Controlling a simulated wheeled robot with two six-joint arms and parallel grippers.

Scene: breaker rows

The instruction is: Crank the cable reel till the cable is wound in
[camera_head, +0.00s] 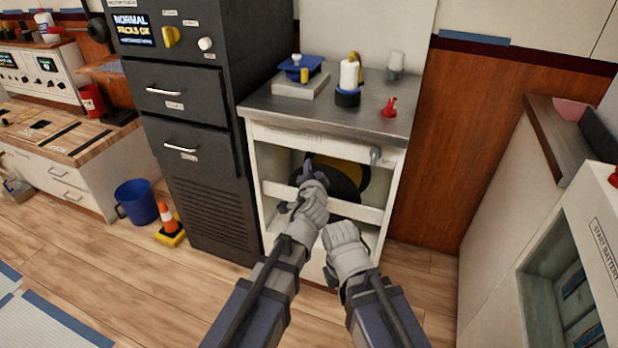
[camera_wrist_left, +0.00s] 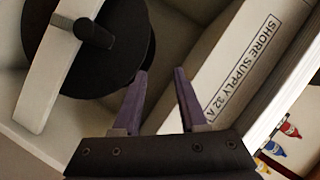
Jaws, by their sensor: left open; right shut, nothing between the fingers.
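The cable reel (camera_head: 343,183), a dark round drum with a yellow part behind it, sits in the open white cabinet. In the left wrist view its black disc (camera_wrist_left: 138,50) shows at upper left, with a black peg (camera_wrist_left: 96,33) projecting across a white bar. I cannot tell for sure whether the peg is the crank handle. My left gripper (camera_head: 307,168) is at the reel's left front; its purple fingers (camera_wrist_left: 161,76) are open and empty, beside the disc and apart from the peg. My right gripper (camera_head: 336,228) is shut and empty, lower and to the right. The cable cannot be made out.
A white crossbar (camera_head: 354,212) spans the cabinet front. The panel marked SHORE SUPPLY 32 A (camera_wrist_left: 245,65) lies right of my left fingers in the wrist view. A grey fitting (camera_head: 376,155) projects at the cabinet's upper right. A dark drawer cabinet (camera_head: 187,108) stands close on the left.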

